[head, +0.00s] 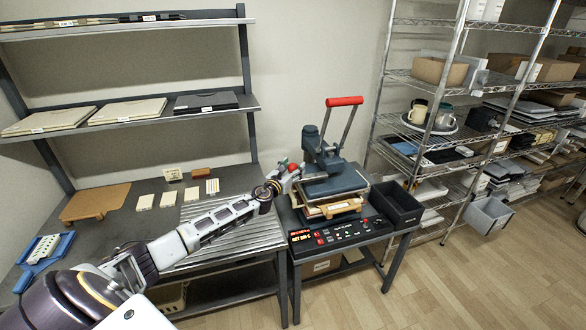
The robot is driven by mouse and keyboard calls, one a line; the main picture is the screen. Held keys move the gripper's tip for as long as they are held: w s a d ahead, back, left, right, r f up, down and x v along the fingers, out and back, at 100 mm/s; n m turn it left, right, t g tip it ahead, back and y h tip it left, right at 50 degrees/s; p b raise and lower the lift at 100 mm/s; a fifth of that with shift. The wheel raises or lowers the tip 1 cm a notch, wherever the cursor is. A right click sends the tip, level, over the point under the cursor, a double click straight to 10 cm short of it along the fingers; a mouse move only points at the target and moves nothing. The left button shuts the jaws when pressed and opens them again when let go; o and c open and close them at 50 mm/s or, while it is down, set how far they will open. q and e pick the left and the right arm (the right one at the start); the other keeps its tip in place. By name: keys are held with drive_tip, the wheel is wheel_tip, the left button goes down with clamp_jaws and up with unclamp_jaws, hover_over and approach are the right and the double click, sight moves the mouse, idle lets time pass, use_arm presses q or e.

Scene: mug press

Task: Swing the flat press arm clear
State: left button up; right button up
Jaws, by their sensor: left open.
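The flat press (322,152) stands on a small dark table right of the workbench. Its lever rises to a red handle (344,101). Its dark upper plate (336,184) lies over a lower stack with a light wooden-coloured layer (340,207). A red knob (293,167) shows at the left side of the press. My left gripper (289,178) is at the press's left side, close to the red knob, and is open. Its fingers are small and partly merged with the press, so I cannot tell whether they touch it. My right gripper is not in view.
A control box (340,232) with lit digits sits in front of the press. A black bin (396,205) stands right of it. A wire rack (440,130) holds mugs (417,112) and boxes. The workbench (128,212) holds several small blocks.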

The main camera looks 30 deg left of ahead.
use_arm(q)
drive_tip(key=shift+w, duration=0.1)
drive_tip(key=shift+c, duration=0.5)
clamp_jaws()
drive_tip(key=shift+d, duration=0.1)
